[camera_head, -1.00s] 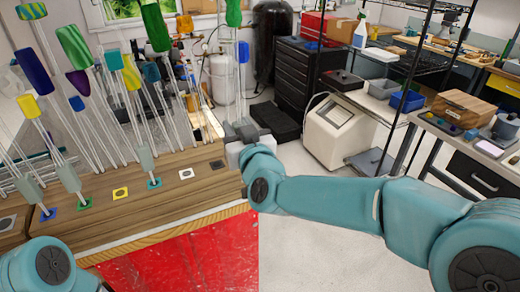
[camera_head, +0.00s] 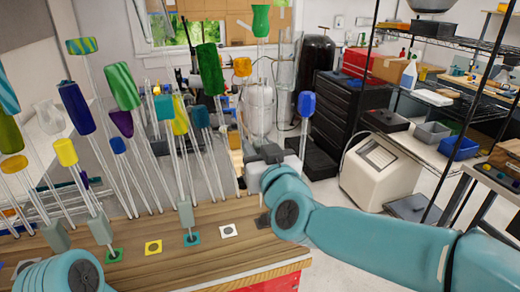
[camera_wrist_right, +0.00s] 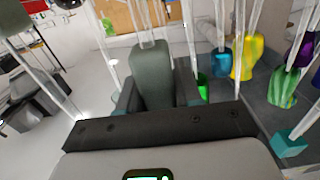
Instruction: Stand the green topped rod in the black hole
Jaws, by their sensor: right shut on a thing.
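The green topped rod (camera_head: 261,20) stands about upright at the top middle of the head view. Its clear shaft runs down to my right gripper (camera_head: 262,155), at the right end of the wooden block. In the right wrist view the fingers (camera_wrist_right: 157,95) are shut around a grey-green grip (camera_wrist_right: 152,72) with a clear shaft leading from it. The black hole (camera_head: 262,221) is at the block's right end, partly covered by my right arm. The rod's lower end is hidden. My left arm shows at the bottom left, but its gripper is out of frame.
The wooden block (camera_head: 215,260) has green (camera_head: 113,255), yellow (camera_head: 153,247), teal (camera_head: 191,239) and white (camera_head: 228,230) marked holes. Many colour-topped rods crowd the left. A blue topped rod (camera_head: 307,103) is just right of my gripper. A black tool chest (camera_head: 345,115) stands behind.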

